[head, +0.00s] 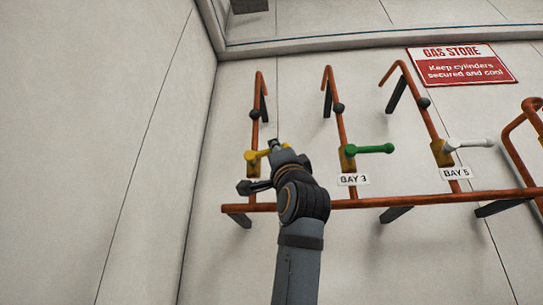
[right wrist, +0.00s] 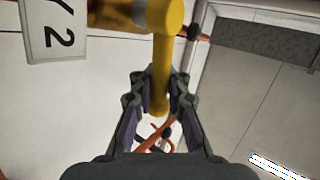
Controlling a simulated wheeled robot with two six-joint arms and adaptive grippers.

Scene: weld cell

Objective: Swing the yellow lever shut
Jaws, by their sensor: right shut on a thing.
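The yellow lever (head: 262,154) sits on a brass-coloured valve body (head: 252,168) on the leftmost copper pipe in the head view. Its visible part points right across the pipe; its outer end is hidden by my right gripper (head: 275,147). In the right wrist view, the lever (right wrist: 162,60) comes down from a rounded hub at the top and runs between the fingers of my right gripper (right wrist: 158,95), which is shut on it. My left gripper is not in view.
To the right stand a green lever (head: 372,149) over a BAY 3 label (head: 354,180) and a white lever (head: 472,143) over a BAY 5 label (head: 455,174). A horizontal copper pipe (head: 370,202) crosses below. A label ending in 2 (right wrist: 52,30) shows in the wrist view.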

